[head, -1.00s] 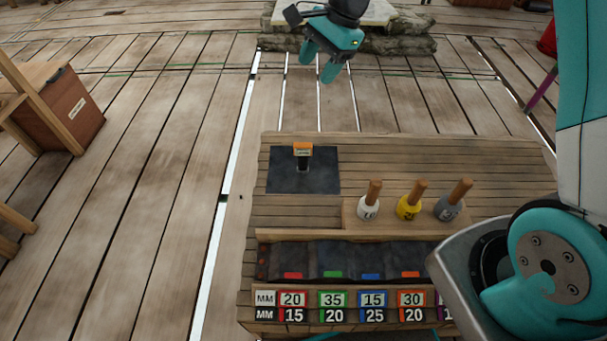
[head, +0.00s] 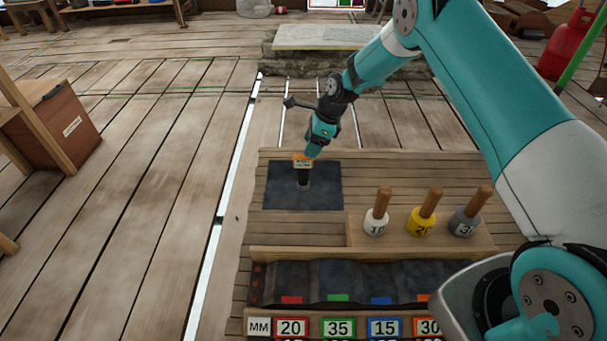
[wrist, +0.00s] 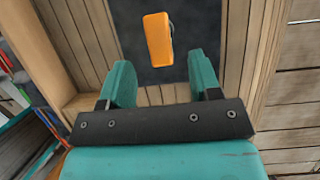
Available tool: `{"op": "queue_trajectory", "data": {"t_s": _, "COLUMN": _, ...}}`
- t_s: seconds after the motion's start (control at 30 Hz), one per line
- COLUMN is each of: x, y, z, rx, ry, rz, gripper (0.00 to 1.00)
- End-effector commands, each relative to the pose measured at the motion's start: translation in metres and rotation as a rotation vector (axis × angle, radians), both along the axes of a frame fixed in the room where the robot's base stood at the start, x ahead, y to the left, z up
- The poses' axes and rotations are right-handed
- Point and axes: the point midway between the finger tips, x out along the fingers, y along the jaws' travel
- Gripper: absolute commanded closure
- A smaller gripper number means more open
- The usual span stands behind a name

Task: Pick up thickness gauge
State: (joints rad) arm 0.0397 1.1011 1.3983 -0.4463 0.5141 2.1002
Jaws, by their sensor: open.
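The thickness gauge (head: 302,163) stands upright on a dark square mat (head: 278,198) at the left end of the wooden bench. It has an orange top and a black lower part. In the wrist view its orange top (wrist: 158,40) shows just beyond the fingertips, lined up with the gap between them. My gripper (head: 313,150) is open and empty. In the head view it is at the gauge's top, tilted down; whether it touches cannot be told. In the wrist view my gripper (wrist: 160,72) has its two teal fingers spread apart.
White (head: 376,222), yellow (head: 421,222) and grey (head: 465,222) numbered pieces with wooden handles stand on a board to the right. A dark sectioned tray (head: 340,275) with coloured tabs lies in front. The mat around the gauge is otherwise clear.

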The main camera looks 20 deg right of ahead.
Motion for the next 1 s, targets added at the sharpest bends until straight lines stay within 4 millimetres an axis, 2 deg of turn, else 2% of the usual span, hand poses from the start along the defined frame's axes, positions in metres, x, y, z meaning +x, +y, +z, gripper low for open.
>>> {"op": "queue_trajectory", "data": {"t_s": 0.23, "x": 0.002, "y": 0.006, "z": -0.015, "rx": 0.0, "ry": -0.001, "rz": 0.001, "gripper": 0.43}}
{"op": "queue_trajectory", "data": {"t_s": 0.5, "x": 0.005, "y": 0.022, "z": -0.051, "rx": 0.0, "ry": -0.001, "rz": 0.002, "gripper": 0.43}}
{"op": "queue_trajectory", "data": {"t_s": 0.77, "x": 0.006, "y": 0.024, "z": -0.053, "rx": 0.0, "ry": -0.001, "rz": 0.001, "gripper": 0.43}}
{"op": "queue_trajectory", "data": {"t_s": 1.0, "x": 0.005, "y": 0.024, "z": -0.053, "rx": 0.0, "ry": -0.001, "rz": 0.001, "gripper": 0.98}}
